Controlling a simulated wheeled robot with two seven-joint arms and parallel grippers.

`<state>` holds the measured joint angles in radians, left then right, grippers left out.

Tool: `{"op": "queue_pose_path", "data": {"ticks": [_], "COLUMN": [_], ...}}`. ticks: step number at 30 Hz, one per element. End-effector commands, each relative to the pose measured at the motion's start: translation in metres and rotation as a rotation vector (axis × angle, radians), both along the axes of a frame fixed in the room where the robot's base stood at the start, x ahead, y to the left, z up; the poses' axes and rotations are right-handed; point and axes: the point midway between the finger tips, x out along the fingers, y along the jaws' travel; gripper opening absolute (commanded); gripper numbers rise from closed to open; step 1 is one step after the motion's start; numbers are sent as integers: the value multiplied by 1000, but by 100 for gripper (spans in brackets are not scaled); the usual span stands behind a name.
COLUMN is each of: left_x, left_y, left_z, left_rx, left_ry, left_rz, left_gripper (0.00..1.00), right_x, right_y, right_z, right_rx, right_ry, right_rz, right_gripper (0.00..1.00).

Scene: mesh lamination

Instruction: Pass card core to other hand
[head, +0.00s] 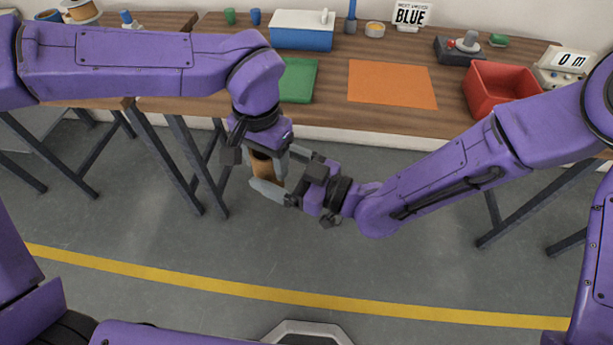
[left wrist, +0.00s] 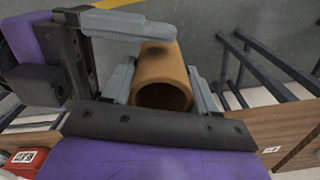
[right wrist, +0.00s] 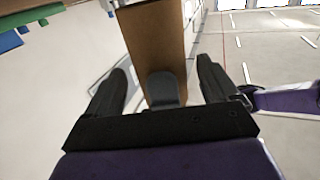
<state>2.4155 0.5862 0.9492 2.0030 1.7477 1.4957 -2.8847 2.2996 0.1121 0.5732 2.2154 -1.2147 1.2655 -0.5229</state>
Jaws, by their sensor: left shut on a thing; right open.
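The card core (head: 263,170) is a brown cardboard tube, held upright over the floor in front of the bench. My left gripper (head: 259,158) points down and is shut on it. The left wrist view looks onto the open end of the core (left wrist: 163,80) between the left fingers. My right gripper (head: 272,171) comes in from the right and is open. Its fingers reach to either side of the core, which also stands between them in the right wrist view (right wrist: 155,45). I cannot tell whether the right fingers touch it.
The wooden bench (head: 330,110) behind the grippers carries an orange sheet (head: 392,84), a green mat (head: 299,80), a blue and white box (head: 302,30) and a red bin (head: 500,90). A sign (head: 411,15) reads BLUE. The floor below is clear, with a yellow line (head: 300,296).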

Motion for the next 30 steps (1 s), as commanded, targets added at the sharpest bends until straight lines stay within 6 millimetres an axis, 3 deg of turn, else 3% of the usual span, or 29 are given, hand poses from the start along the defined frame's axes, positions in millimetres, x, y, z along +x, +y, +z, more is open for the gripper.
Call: {"op": "queue_pose_path", "data": {"ticks": [6, 15, 16, 20, 21, 22, 23, 25, 30], "left_x": [0, 0, 0, 0, 0, 0, 0, 0, -1], "left_y": [0, 0, 0, 0, 0, 0, 0, 0, -1], "left_z": [0, 0, 0, 0, 0, 0, 0, 0, 0], "left_rx": [0, 0, 0, 0, 0, 0, 0, 0, -1], "left_ry": [0, 0, 0, 0, 0, 0, 0, 0, 0], "left_rz": [0, 0, 0, 0, 0, 0, 0, 0, -2], "left_gripper": [27, 27, 27, 27, 27, 27, 64, 87, 87], "right_x": [10, 11, 11, 11, 11, 11, 12, 12, 11], "right_y": [25, 28, 28, 28, 28, 28, 28, 28, 28], "right_z": [0, 0, 0, 0, 0, 0, 0, 0, 0], "right_rx": [-1, 0, 0, 0, 0, 0, 0, 0, 0], "right_ry": [1, 2, 2, 2, 2, 2, 2, 2, 1], "right_rz": [0, -1, -1, -1, -2, -2, -2, -2, -1], "right_gripper": [87, 87, 81, 38, 31, 31, 31, 31, 31]}}
